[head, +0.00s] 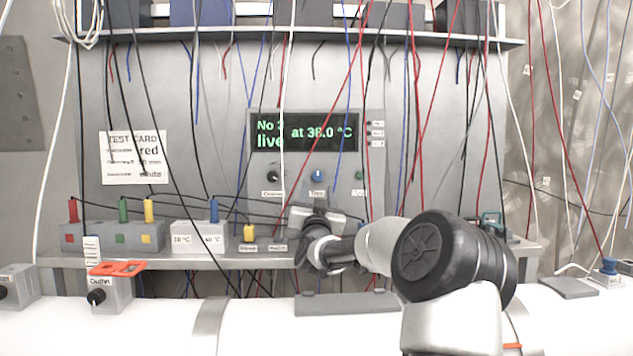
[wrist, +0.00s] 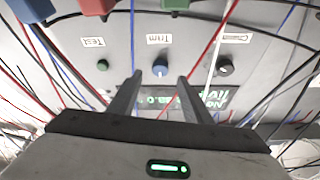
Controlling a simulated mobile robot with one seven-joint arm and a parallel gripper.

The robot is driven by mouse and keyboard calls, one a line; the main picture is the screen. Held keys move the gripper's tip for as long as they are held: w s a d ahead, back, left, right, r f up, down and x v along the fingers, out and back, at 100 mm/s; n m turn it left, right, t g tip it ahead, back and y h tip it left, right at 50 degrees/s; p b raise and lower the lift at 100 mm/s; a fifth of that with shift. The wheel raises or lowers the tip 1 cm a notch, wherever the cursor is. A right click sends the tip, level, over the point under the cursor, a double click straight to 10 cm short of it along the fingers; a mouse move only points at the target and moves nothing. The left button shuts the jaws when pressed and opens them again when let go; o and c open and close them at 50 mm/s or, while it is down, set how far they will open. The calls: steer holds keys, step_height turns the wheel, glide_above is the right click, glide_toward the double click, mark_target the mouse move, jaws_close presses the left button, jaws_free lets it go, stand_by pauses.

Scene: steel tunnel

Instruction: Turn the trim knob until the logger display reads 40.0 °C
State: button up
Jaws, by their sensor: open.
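The logger display (head: 305,132) on the grey panel shows green text that reads "No 3 live at 38.0 °C", partly crossed by hanging wires. In the head view my wrist is below the knob and the fingers are not clear.
A black knob (head: 273,176) and a green button (head: 359,175) flank the trim knob. Many thin red, blue, black and white wires hang in front of the panel. Coloured plugs stand in blocks on the shelf (head: 200,261) below. A test card (head: 133,157) is at left.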

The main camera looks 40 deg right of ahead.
mark_target(317, 178)
steer(key=x, duration=0.6)
steer(key=shift+p, duration=0.35)
steer(key=shift+c, duration=0.3)
steer(key=c, duration=1)
